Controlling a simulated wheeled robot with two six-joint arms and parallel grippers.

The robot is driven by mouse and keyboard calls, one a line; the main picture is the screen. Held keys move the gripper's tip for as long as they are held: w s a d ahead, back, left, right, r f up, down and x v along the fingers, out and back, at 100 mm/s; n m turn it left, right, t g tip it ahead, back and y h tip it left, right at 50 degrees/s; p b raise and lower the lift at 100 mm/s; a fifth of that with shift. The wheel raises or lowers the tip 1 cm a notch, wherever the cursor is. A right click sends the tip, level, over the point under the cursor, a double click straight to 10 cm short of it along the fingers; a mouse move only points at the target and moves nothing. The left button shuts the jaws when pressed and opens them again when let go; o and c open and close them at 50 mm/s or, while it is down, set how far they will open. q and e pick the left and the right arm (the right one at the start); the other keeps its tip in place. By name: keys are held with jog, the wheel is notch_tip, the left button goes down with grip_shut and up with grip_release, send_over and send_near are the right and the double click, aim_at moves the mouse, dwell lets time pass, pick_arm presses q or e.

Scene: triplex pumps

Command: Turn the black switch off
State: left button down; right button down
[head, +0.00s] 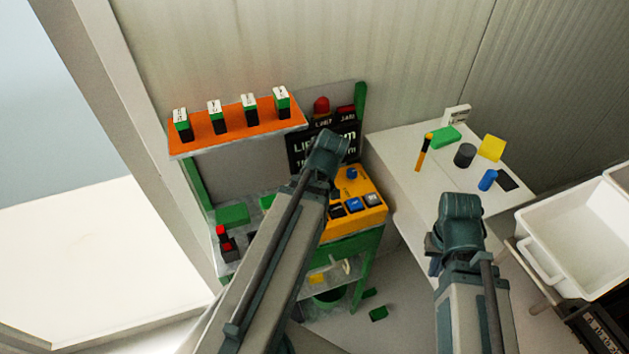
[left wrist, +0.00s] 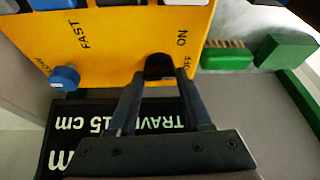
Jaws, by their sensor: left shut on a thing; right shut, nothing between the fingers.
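The black switch (left wrist: 158,67) is on a yellow control panel (left wrist: 110,40) in the left wrist view, between the printed words ON and OFF. My left gripper (left wrist: 161,78) has its fingers closed on the two sides of the switch. In the head view the yellow panel (head: 370,212) is partly covered by my left arm, which hides the switch and the left fingertips. My right gripper (head: 460,207) is over the front of the white table, apart from the panel, shut and empty; its fingertips are hard to make out.
A blue knob (left wrist: 65,77) is on the panel near FAST. A black sign (left wrist: 75,125) adjoins the panel. An orange shelf (head: 240,128) bears several green-black blocks. The white table (head: 400,165) holds small items. A white bin (head: 575,245) stands at right.

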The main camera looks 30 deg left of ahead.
pick_arm(q)
jog(key=shift+m, duration=0.6)
jog(key=c, duration=0.6)
grip_release()
jog(key=shift+r, duration=0.1)
